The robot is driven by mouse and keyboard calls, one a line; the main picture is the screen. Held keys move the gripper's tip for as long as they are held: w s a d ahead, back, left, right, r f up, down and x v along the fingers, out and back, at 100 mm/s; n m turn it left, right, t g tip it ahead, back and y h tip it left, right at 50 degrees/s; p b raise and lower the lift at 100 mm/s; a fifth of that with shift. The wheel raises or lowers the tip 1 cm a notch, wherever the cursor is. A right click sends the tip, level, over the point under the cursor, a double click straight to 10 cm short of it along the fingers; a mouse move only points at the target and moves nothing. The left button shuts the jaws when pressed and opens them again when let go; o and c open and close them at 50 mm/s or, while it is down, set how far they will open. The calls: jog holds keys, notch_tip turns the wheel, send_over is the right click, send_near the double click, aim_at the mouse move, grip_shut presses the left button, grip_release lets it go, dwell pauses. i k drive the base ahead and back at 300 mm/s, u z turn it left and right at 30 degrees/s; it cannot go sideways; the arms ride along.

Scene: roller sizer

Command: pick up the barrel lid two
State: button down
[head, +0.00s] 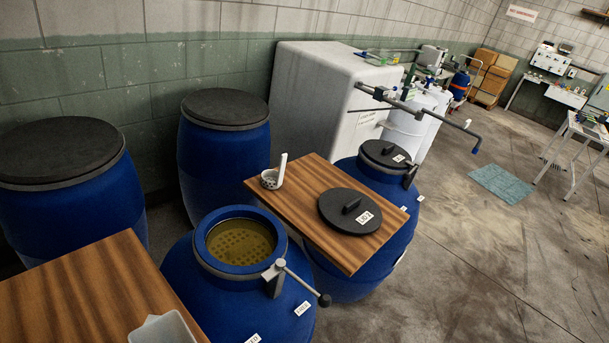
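A round black lid (350,211) with a raised bar handle lies flat on a wooden board (290,222) right of the middle. Its white label seems to read "LD2", but the print is small. A second black lid (385,154), with a white label too small to read, sits on the blue barrel (409,193) behind the board. An open blue barrel (187,277) in front holds yellowish liquid under a perforated disc (241,241). My gripper is not in view.
A white perforated ladle (272,177) lies on the board's far left corner. A lever clamp (275,278) juts from the open barrel's rim. Two closed blue barrels (225,158) (72,215) stand by the wall. A white tub (164,329) sits on the near wooden top (82,290).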

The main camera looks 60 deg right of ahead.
aim_at(349, 211)
jog(key=z, duration=1.95)
jog(key=k, duration=0.65)
jog(key=z, duration=0.45)
jog(key=i, duration=1.9)
jog(key=u, duration=0.35)
